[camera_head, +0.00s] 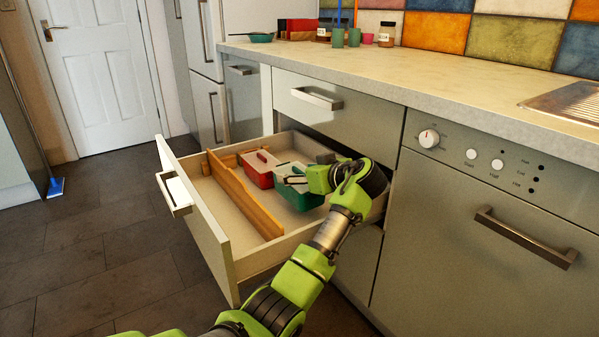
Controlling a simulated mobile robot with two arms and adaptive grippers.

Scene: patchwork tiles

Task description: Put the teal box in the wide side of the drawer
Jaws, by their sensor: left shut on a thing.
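The drawer (196,218) is pulled open below the counter. A wooden divider (243,196) splits it into a narrow side near the front panel and a wide side nearer the cabinet. The teal box (301,198) is within the wide side, right of a red box (259,172). My left gripper (294,179) is shut on the top of the teal box, its arm reaching over the drawer's right wall. I cannot tell whether the box touches the drawer floor; the gripper hides part of it. My right gripper is not in view.
The wide side has bare floor left of the boxes. The counter (440,80) overhangs behind, with cups, jars and a pan at its far end. A closed drawer (345,108) is above.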

